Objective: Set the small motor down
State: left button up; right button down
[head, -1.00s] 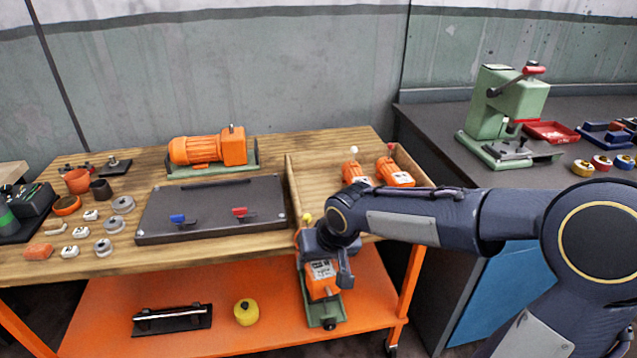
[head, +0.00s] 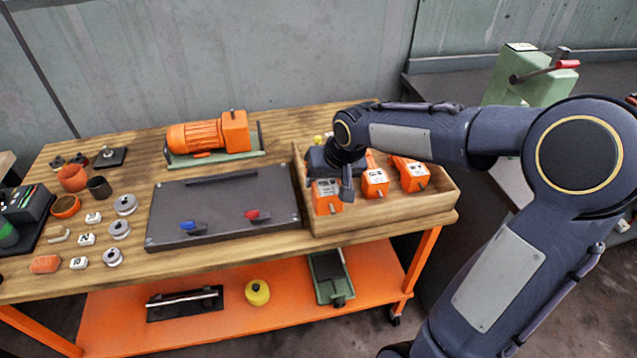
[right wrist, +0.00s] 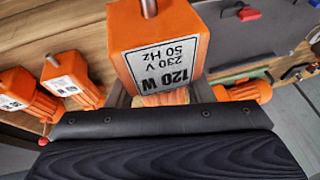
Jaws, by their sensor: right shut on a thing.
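My right gripper (head: 330,176) is shut on a small orange motor (head: 326,197). The motor is at the left end of the wooden tray (head: 440,203) on the bench top; I cannot tell whether it touches the tray floor. In the right wrist view the held motor (right wrist: 160,35) shows a label reading 120 W, 230 V, 50 Hz, and its shaft stub. Two other small orange motors, one in the middle (head: 375,183) and one at the right (head: 411,174), stand in the tray beside it. My left gripper is not in view.
A dark board (head: 220,205) with a blue and a red lever lies just left of the tray. A large orange motor (head: 210,133) stands behind it. Rings, cups and small parts lie at left. An empty green cradle (head: 330,277) and a yellow object (head: 257,292) are on the orange lower shelf.

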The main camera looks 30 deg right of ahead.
jog(key=w+d+f, duration=0.4)
jog(key=f, duration=0.1)
jog(key=shift+w+d+f+p, duration=0.1)
jog(key=shift+w+d+p, duration=0.2)
jog(key=shift+w+d, duration=0.1)
jog(key=shift+w+d+f, duration=0.4)
jog(key=shift+d+f, duration=0.05)
jog(key=shift+f, duration=0.3)
jog(key=shift+w+d+f, duration=0.1)
jog(key=shift+f, duration=1.65)
jog(key=shift+f, duration=0.15)
jog(key=c, duration=0.7)
grip_release()
